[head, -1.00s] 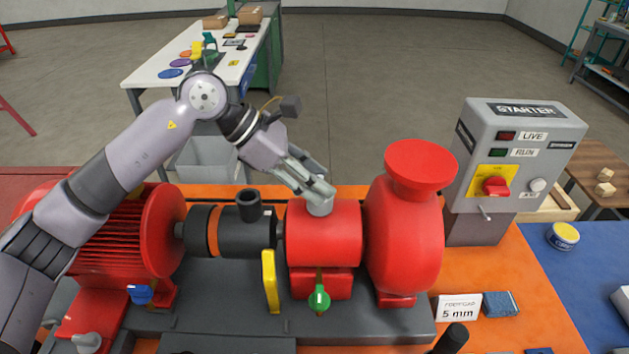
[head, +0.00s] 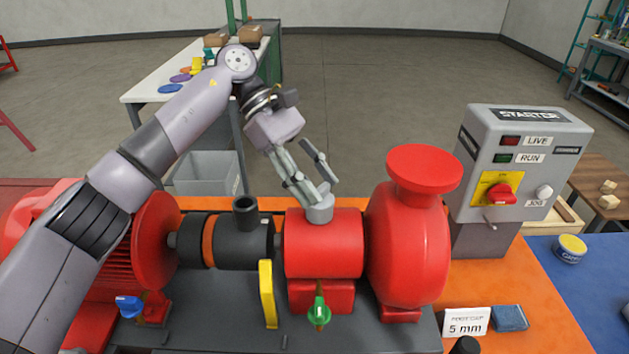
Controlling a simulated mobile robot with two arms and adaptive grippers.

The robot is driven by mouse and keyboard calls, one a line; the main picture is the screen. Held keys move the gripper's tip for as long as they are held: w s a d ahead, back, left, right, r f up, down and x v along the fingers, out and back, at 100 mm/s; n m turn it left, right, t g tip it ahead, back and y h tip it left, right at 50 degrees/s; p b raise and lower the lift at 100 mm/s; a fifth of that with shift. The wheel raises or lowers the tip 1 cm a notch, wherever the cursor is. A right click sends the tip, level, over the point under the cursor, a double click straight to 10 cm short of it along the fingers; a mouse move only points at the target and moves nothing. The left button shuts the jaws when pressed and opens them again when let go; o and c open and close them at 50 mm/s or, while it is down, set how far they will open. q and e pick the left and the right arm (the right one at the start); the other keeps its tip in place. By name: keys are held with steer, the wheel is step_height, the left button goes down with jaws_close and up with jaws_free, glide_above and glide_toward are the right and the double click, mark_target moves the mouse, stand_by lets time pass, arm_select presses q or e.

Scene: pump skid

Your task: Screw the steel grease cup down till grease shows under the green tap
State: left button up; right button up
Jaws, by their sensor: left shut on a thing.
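The steel grease cup (head: 320,211) sits on top of the red bearing housing (head: 323,245) in the middle of the skid. My left gripper (head: 319,195) comes down on it from above, its fingers shut on the cup's upper part. The green tap (head: 319,313) is on the front of the housing, low down, below a small brass-coloured stem. I cannot make out any grease under the tap. My right gripper is not in the picture.
The red pump casing (head: 408,235) with its flange stands just right of the housing. A black coupling (head: 222,238), yellow handle (head: 267,294) and red motor (head: 150,240) are to the left. The grey starter box (head: 520,165) stands at the right.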

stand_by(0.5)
arm_select(q)
steer(key=o, duration=1.1)
steer(key=shift+o, duration=0.2)
steer(key=v, duration=1.2)
steer(key=shift+w, duration=0.15)
